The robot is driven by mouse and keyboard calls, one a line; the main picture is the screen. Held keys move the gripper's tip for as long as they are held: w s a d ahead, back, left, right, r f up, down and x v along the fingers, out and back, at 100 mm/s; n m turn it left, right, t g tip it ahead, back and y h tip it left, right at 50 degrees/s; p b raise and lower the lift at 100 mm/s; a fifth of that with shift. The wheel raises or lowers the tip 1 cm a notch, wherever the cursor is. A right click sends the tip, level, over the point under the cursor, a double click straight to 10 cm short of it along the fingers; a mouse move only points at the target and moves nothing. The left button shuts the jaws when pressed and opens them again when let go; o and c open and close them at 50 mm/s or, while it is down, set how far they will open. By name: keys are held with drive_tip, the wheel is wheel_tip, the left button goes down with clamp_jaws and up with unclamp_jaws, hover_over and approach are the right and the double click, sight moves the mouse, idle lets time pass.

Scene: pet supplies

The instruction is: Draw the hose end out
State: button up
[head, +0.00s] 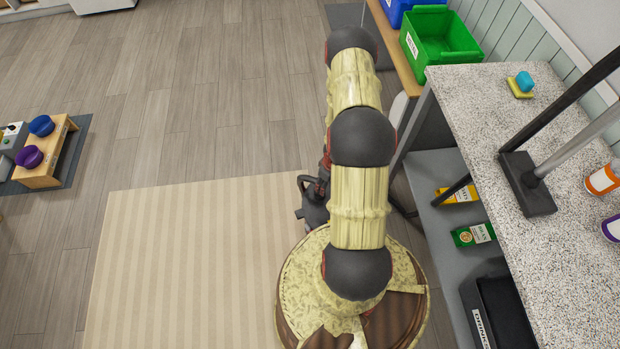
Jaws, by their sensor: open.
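I cannot make out a hose end anywhere in the head view. My gripper (308,197) shows as a dark shape just left of my arm, low over the edge of the striped mat. It is partly hidden behind my arm links, and its jaws look open. I see nothing held between them. A thin dark curved piece shows just right of my arm, but I cannot tell what it is. The area directly beneath my arm is hidden.
A speckled counter (470,100) stands on the right, with a black stand (527,185) on top. Its lower shelf (440,215) holds cartons and a black tray (505,315). A green bin (437,42) stands behind.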

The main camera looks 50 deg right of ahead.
drive_tip(key=shift+w+t, duration=0.5)
drive_tip(key=shift+w, duration=0.5)
drive_tip(key=f+b, duration=0.1)
drive_tip(key=f, duration=0.1)
drive_tip(key=f+b, duration=0.1)
drive_tip(key=f, duration=0.2)
drive_tip(key=w+f+b, duration=0.1)
drive_tip(key=f, duration=0.1)
drive_tip(key=shift+f, duration=0.25)
drive_tip(key=c, duration=1.2)
drive_tip(key=shift+c, duration=0.2)
drive_tip(key=shift+r, duration=0.15)
drive_tip(key=shift+r+p, duration=2.45)
drive_tip(key=shift+r, duration=0.5)
